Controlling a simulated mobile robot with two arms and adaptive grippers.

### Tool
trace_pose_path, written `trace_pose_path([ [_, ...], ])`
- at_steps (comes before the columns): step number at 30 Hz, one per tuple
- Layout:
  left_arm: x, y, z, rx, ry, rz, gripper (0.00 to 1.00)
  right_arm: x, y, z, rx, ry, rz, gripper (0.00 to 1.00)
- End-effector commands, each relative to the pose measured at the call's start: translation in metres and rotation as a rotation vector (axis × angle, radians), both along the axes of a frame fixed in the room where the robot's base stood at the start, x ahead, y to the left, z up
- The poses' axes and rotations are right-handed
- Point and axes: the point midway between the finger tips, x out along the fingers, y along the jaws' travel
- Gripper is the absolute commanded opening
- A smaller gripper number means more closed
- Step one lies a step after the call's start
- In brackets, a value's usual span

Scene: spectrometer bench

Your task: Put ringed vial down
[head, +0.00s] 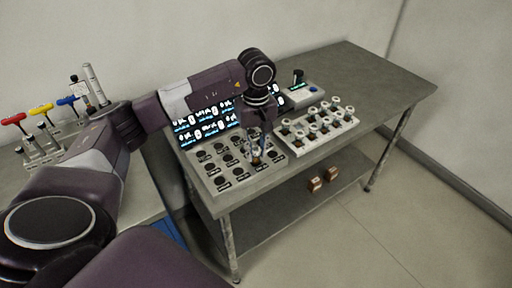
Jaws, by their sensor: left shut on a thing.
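My left gripper (258,147) points down over the panel with labelled round dark wells (206,170) on the metal bench. It is shut on a small vial (256,159) with a brownish lower part. The vial is upright at the panel's right side, over or in a well; I cannot tell whether it touches the bottom. The fingers hide its upper part, and a ring on it is too small to make out. My right gripper is not in view.
A white rack (325,139) of several capped vials stands close right of the panel. Lit screens (200,133) stand behind the panel. A small device (299,97) sits behind the rack. The bench's right end is clear. Colored-handled tools (42,145) stand on the left table.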

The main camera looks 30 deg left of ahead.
Motion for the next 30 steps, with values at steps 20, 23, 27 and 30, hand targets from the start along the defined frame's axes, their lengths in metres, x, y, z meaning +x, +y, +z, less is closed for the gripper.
trace_pose_path([
  [20,0.0,0.0,-0.002,-0.001,-0.001,-0.001,0.39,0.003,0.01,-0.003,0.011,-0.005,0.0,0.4],
  [23,0.0,0.0,-0.001,-0.001,-0.001,-0.001,0.39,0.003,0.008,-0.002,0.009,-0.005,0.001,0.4],
  [27,0.002,0.0,0.008,-0.001,-0.004,-0.001,0.39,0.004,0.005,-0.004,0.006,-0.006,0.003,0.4],
  [30,0.002,0.0,0.025,-0.001,-0.008,-0.002,0.39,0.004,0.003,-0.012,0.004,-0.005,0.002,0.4],
])
